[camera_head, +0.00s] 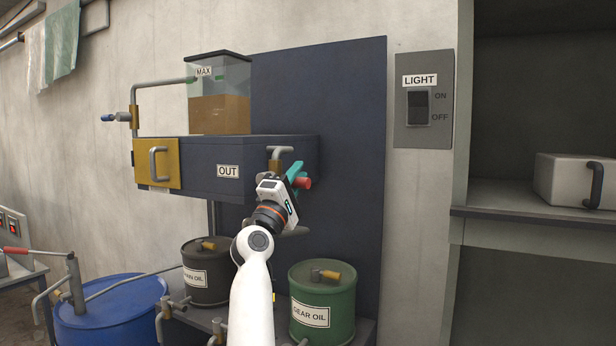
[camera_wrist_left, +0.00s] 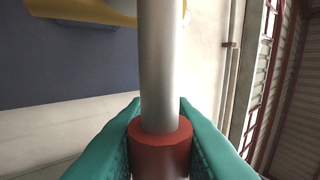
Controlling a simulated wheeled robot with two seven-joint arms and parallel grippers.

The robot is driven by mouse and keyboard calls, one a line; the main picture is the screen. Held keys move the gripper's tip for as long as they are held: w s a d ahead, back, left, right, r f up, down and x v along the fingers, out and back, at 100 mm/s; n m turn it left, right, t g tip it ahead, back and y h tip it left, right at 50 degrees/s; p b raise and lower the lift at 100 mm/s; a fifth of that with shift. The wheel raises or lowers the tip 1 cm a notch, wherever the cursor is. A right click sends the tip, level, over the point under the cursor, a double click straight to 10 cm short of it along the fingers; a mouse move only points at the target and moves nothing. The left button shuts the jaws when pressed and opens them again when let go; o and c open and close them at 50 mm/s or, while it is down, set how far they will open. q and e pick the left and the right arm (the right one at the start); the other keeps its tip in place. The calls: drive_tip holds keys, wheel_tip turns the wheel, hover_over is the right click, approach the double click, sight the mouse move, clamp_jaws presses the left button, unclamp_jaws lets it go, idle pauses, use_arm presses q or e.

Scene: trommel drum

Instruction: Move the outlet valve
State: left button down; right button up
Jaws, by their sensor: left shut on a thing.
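The outlet valve sits at the right end of the dark box, beside the OUT label (camera_head: 228,171). Its yellow body and bent grey pipe (camera_head: 280,150) show just above my gripper. The red end of its lever (camera_head: 304,183) pokes out past my left gripper (camera_head: 297,174). In the left wrist view, the green fingers (camera_wrist_left: 160,140) are shut on the lever's red grip (camera_wrist_left: 160,154), one on each side, and the bare metal rod (camera_wrist_left: 159,60) runs upward. My gripper and wrist hide part of the valve. My right gripper is not in view.
A clear tank (camera_head: 219,112) of brown liquid stands on the dark box (camera_head: 262,151). A blue-handled valve (camera_head: 108,118) is at its left. Below stand a green GEAR OIL drum (camera_head: 340,305), a dark oil drum and a blue barrel (camera_head: 100,320). A light switch (camera_head: 418,106) is at right.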

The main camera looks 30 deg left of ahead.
use_arm(q)
drive_tip(key=shift+r, duration=0.15)
drive_tip(key=c, duration=1.4)
unclamp_jaws()
drive_tip(key=shift+o, duration=0.7)
drive_tip(key=shift+s+f, duration=0.2)
drive_tip(key=shift+f, duration=0.15)
drive_tip(key=b+v, duration=0.5)
drive_tip(key=v, duration=0.6)
drive_tip(key=shift+s, duration=0.2)
